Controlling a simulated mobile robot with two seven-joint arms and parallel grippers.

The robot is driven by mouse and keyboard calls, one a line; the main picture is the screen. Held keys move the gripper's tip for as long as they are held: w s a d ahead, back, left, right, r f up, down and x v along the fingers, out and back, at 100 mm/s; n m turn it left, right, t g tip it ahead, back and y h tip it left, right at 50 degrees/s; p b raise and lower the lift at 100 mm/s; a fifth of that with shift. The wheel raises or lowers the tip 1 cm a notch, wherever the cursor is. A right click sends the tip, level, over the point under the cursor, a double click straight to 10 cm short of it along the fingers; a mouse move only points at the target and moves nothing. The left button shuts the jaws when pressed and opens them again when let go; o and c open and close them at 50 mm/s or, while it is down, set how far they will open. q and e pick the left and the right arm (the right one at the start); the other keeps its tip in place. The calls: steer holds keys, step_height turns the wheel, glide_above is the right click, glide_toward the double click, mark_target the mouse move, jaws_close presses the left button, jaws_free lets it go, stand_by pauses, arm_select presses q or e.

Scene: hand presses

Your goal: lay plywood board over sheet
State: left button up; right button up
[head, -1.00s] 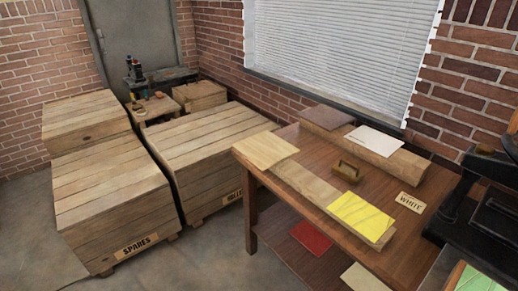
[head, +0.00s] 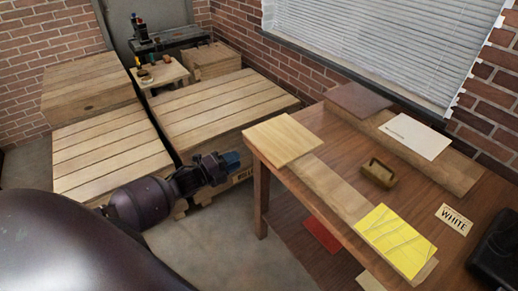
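A square light plywood board (head: 283,140) lies at the table's left corner, on the end of a long wooden plank (head: 328,188), slightly overhanging the edge. A yellow sheet (head: 396,240) with thin dark lines lies on the near end of that plank. A white sheet (head: 414,136) lies on a second plank at the back. My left gripper (head: 231,161) is just left of the plywood board, apart from it, beside the table edge. Its fingers are small and dark blue, and their gap is not clear. My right gripper is not in view.
The table (head: 385,205) also bears a small wooden block with a handle (head: 379,173), a brown square board (head: 358,100) and a WHITE label (head: 454,219). A red sheet (head: 322,236) lies on the shelf below. A black press (head: 497,250) stands at right. Large wooden crates (head: 215,110) stand at left.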

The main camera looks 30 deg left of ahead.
mark_target(259, 147)
arm_select(q)
steer(key=b+x, duration=0.3)
steer(key=x, duration=0.6)
steer(key=shift+w+d, duration=0.15)
steer(key=shift+w, duration=0.25)
steer(key=shift+w+r, duration=0.1)
steer(key=c, duration=0.5)
jaws_close()
